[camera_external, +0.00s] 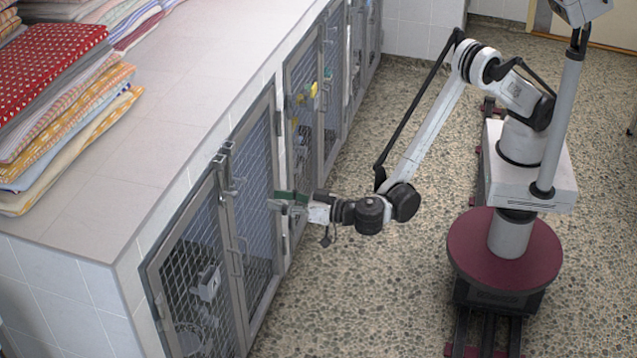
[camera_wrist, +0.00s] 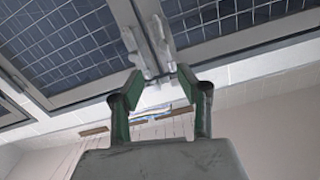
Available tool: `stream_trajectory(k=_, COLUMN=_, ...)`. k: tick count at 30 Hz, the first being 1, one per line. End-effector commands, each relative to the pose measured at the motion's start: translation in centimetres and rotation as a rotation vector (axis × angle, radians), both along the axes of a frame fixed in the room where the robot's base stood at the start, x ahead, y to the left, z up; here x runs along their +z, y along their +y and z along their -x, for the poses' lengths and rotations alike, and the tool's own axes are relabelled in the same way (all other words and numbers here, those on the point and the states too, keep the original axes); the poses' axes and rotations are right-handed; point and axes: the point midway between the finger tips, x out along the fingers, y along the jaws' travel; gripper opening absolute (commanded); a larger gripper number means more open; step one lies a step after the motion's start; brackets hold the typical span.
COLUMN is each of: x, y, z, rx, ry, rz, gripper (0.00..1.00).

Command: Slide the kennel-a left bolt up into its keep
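In the external view the near kennel has a left mesh door (camera_external: 195,275) and a right mesh door (camera_external: 252,200). Grey bolt hardware (camera_external: 222,163) sits at their top where they meet. In the wrist view two pale metal bolt rods (camera_wrist: 157,42) lie side by side along the meeting door frames. I cannot tell for certain which is the left bolt. My gripper (camera_external: 273,203) reaches toward the door fronts. In the wrist view my gripper (camera_wrist: 158,90) has its green-padded fingers apart, with the ends of the bolt hardware near the gap. No grip is visible.
The white tiled kennel top (camera_external: 150,135) carries stacks of folded towels (camera_external: 60,100) at the left. More kennel doors (camera_external: 303,95) with a yellow item stand farther back. The speckled floor (camera_external: 380,285) is clear between the kennels and my base.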

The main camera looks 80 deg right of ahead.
Motion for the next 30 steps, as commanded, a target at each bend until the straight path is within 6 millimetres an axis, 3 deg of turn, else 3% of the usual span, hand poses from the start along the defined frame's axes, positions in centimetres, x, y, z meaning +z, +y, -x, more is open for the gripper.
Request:
stream_trajectory(k=4, x=-0.6, y=0.8, z=0.1, rx=0.008, ry=-0.016, rz=-0.008, gripper=0.35)
stream_trajectory(k=8, x=-0.7, y=0.7, z=-1.1, rx=0.008, ry=-0.016, rz=-0.008, gripper=0.35)
stream_trajectory(k=24, x=-0.7, y=-0.4, z=-10.5, rx=0.007, ry=-0.015, rz=-0.008, gripper=0.35)
stream_trajectory(k=30, x=-0.6, y=-0.6, z=-12.7, rx=0.007, ry=-0.015, rz=-0.008, gripper=0.35)
